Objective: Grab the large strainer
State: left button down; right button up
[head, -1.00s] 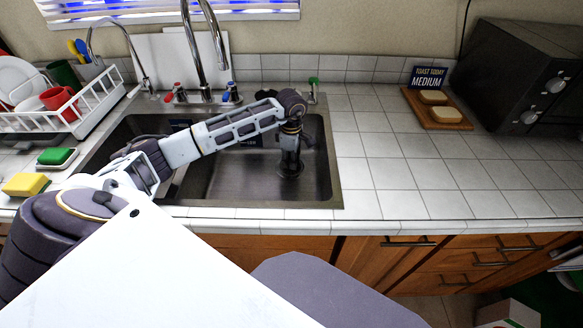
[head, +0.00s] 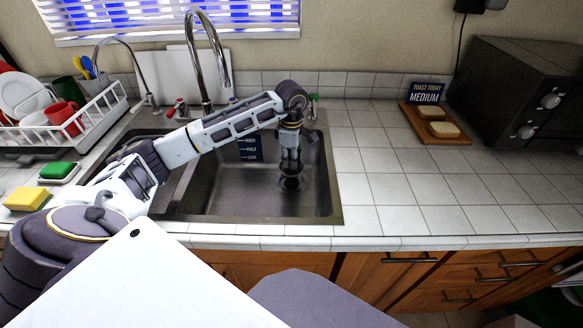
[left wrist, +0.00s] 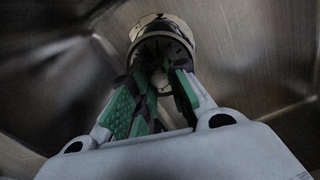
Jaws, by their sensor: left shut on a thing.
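The large strainer (head: 291,181) is a round dark metal piece low in the right sink basin. In the left wrist view the strainer (left wrist: 160,33) shows as a shiny round rim with a dark slotted inside and a pale centre. My left gripper (head: 290,164) points straight down over it. In the left wrist view my left gripper (left wrist: 159,78) has its green-padded fingers closed in on the strainer's centre. I cannot tell whether the strainer is clear of the basin floor. My right gripper is not in view.
The metal sink (head: 240,207) has a tall faucet (head: 205,60) behind it. A white dish rack (head: 95,118) stands left. Yellow (head: 27,198) and green (head: 58,170) sponges lie at the front left. A toast board (head: 437,138) and black oven (head: 520,95) stand right; the tiles between are clear.

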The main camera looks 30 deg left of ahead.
pick_arm(q)
jog(key=shift+r, duration=1.3)
